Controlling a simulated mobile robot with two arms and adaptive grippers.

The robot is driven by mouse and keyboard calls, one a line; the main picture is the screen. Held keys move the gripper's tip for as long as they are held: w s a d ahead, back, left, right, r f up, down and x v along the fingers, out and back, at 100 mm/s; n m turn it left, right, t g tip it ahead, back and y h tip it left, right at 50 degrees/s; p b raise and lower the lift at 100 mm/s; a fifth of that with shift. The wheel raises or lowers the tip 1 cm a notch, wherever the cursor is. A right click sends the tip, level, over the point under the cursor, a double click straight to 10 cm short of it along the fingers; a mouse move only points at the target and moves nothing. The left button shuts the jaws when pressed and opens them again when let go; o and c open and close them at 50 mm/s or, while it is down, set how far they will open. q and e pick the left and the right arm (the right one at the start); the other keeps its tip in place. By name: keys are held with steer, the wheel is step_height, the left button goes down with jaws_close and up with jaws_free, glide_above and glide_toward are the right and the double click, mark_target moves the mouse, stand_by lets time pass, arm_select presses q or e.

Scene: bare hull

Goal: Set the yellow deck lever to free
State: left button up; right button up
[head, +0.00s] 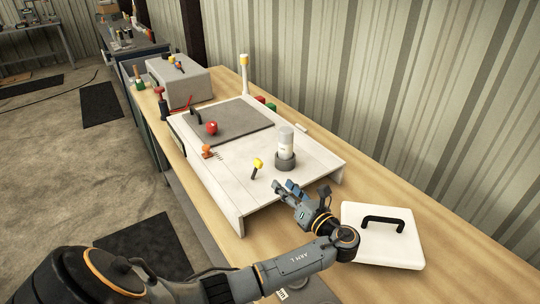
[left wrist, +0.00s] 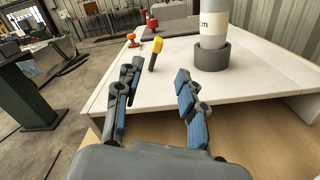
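The yellow deck lever (head: 256,167) stands on the white deck (head: 238,199), a yellow knob on a short dark stem that leans a little. It also shows in the left wrist view (left wrist: 156,48), beyond and between my fingers. My left gripper (head: 286,189) is open and empty at the deck's near edge, right of and nearer than the lever, not touching it. In the left wrist view its blue-padded fingers (left wrist: 157,80) are spread apart. No label for the free position can be read. My right gripper is not in view.
A white cylinder in a dark grey ring (head: 285,165) stands right of the lever. A red knob (head: 211,127) and an orange valve (head: 207,151) lie farther back. A white lid with a black handle (head: 383,245) lies on the bench at right.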

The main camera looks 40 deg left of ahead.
mark_target(262, 164)
arm_select(q)
steer(key=x, duration=0.1)
steer(key=p+x, duration=0.1)
steer(key=x, duration=0.3)
steer(key=shift+s+a+r, duration=0.2)
steer(key=shift+s+r, duration=0.05)
steer(key=shift+r, duration=0.15)
steer(key=x, duration=0.2)
steer(key=p+x, duration=0.1)
steer(key=x, duration=0.4)
steer(key=shift+w+a+f+p, duration=0.2)
steer(key=shift+w+f+p, duration=0.05)
steer(key=shift+p, duration=0.1)
steer(key=shift+w+a, duration=0.1)
steer(key=shift+a, duration=0.35)
steer(key=shift+f, duration=0.1)
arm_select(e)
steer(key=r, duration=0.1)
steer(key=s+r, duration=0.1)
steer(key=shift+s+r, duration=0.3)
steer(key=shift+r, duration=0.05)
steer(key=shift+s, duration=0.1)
arm_select(q)
jaws_close()
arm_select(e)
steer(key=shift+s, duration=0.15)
